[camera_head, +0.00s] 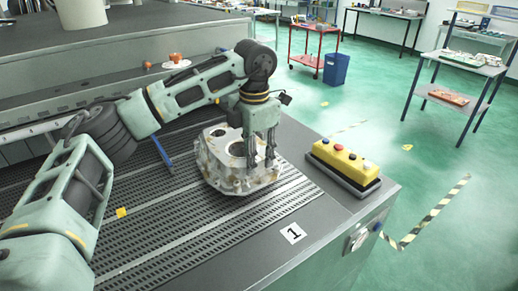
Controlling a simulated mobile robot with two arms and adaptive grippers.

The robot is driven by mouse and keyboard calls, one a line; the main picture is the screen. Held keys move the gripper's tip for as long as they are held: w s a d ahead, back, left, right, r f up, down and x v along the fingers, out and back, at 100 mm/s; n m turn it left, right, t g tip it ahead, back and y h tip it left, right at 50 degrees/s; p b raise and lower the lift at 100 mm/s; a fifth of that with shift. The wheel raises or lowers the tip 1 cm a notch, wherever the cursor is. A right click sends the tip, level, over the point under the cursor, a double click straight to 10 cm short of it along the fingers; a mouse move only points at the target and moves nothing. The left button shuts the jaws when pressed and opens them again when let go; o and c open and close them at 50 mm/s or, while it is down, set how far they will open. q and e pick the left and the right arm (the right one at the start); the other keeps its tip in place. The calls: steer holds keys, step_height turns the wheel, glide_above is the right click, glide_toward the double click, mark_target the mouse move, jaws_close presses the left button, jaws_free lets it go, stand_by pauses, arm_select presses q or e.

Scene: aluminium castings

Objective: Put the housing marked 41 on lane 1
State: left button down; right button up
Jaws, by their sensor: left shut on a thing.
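A pale grey cast housing (219,164) with round openings sits on, or just above, the slotted lane surface; I cannot tell whether it touches. No number can be read on it from here. My left gripper (262,158) points down over the housing's right side and is shut on its wall. The label with the number 1 (293,233) is on the grey table edge at the front end of the slotted lane (225,226). My right gripper is not in view.
A yellow control box (343,162) with buttons stands on the table's right edge. A blue strip (162,153) and a yellow tag (121,212) are left of the housing. A small orange-topped part (176,60) sits behind my arm. The slotted surface in front of the housing is clear.

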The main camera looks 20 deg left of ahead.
arm_select(q)
steer(key=shift+f+p, duration=0.5)
steer(key=shift+f, duration=1)
steer(key=c, duration=1.6)
jaws_free()
steer(key=shift+s+f, duration=0.1)
steer(key=shift+f, duration=0.05)
steer(key=o, duration=0.4)
steer(key=shift+s+d, duration=0.1)
steer(key=shift+r, duration=0.2)
